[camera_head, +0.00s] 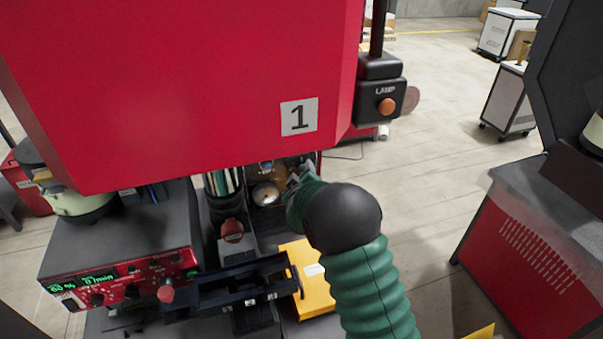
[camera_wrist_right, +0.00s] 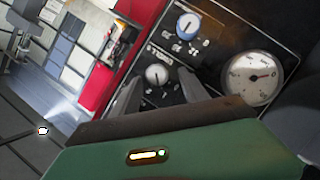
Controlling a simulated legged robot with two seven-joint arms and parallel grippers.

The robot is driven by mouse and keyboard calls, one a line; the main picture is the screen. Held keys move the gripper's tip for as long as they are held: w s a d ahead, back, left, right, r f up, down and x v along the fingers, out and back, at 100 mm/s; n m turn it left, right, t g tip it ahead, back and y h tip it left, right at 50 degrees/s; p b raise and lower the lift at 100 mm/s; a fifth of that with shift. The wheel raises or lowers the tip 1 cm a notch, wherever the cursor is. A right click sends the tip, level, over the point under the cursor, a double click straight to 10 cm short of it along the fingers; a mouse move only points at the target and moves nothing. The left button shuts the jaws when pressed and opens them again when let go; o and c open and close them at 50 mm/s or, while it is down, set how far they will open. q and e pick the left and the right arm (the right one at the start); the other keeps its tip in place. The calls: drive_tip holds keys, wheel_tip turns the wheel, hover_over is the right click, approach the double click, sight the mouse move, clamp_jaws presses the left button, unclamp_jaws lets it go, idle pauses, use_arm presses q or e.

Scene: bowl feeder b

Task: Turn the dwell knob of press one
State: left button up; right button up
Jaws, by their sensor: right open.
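Press one is the big red machine (camera_head: 200,80) with a "1" plate in the head view. In the right wrist view its dark panel (camera_wrist_right: 222,45) carries a silver round knob (camera_wrist_right: 157,75), a blue-rimmed knob (camera_wrist_right: 188,25) and a dial gauge (camera_wrist_right: 253,78). The small lettering is too blurred to read surely, so I cannot tell for certain which knob is dwell. My right gripper (camera_head: 294,181) is at the panel under the red housing. Its two fingers are open, one on each side of the silver knob; contact cannot be told. My left gripper is not in view.
A lamp box (camera_head: 380,100) with an orange button hangs on the press's right side. A red control unit (camera_head: 125,278) stands at the lower left. Another red machine (camera_head: 530,255) stands at the right, beyond open floor.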

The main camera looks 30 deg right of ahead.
drive_tip(key=shift+w+d+f, duration=0.1)
drive_tip(key=shift+d, duration=0.05)
drive_tip(key=shift+c, duration=0.3)
drive_tip(key=shift+d+f, duration=0.2)
drive_tip(key=shift+d, duration=0.15)
drive_tip(key=c, duration=0.5)
drive_tip(key=shift+d, duration=0.1)
drive_tip(key=shift+c, duration=1)
clamp_jaws()
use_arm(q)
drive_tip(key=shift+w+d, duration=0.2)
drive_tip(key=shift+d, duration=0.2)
use_arm(e)
drive_tip(key=shift+w+a, duration=0.1)
drive_tip(key=shift+a, duration=0.1)
